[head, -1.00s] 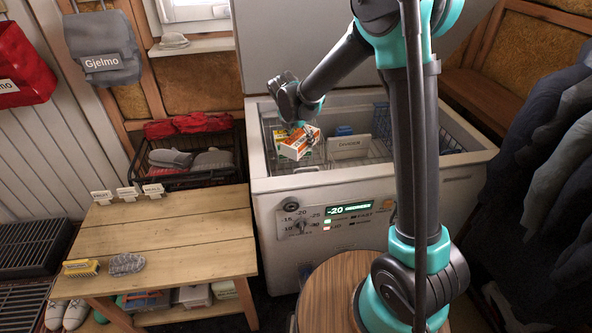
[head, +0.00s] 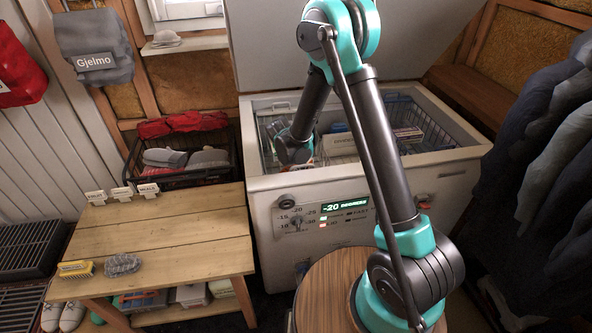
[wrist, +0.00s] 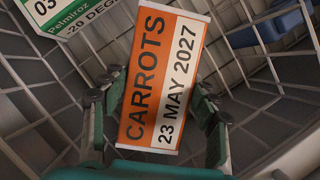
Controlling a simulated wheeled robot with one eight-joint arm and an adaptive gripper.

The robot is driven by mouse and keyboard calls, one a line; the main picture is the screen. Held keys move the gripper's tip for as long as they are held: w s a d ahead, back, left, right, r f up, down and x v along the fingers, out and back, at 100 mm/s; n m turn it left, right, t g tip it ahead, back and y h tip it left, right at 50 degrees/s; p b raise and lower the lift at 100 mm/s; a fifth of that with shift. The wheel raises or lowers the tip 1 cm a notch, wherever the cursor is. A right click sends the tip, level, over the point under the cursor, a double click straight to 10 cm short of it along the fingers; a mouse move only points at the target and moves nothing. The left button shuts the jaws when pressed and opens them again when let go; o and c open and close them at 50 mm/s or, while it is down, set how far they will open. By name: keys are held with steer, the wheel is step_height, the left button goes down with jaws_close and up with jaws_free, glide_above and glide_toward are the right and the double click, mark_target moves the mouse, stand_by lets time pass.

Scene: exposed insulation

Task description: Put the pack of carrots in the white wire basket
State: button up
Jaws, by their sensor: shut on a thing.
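The pack of carrots (wrist: 160,80), orange and white with "CARROTS 23 MAY 2027" on it, is between the fingers of my gripper (wrist: 155,103) in the wrist view. My gripper is shut on it. Pale wire mesh of the white wire basket (wrist: 45,90) surrounds the pack in this view; whether the pack touches its floor I cannot tell. In the head view my gripper reaches down into the left part of the open chest freezer (head: 390,195), where the basket's wires (head: 268,125) show. My wrist hides most of the pack there.
A green and white box (wrist: 62,15) lies near the pack. A blue wire basket (head: 425,100) with a box (head: 408,134) is on the freezer's right side. The freezer's rim stands around my arm. A wooden table (head: 160,225) is at the left.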

steer(key=shift+f, duration=0.45)
steer(key=shift+f, duration=0.1)
steer(key=o, duration=1.5)
steer(key=shift+o, duration=0.2)
steer(key=v, duration=1.2)
steer(key=shift+s, duration=0.1)
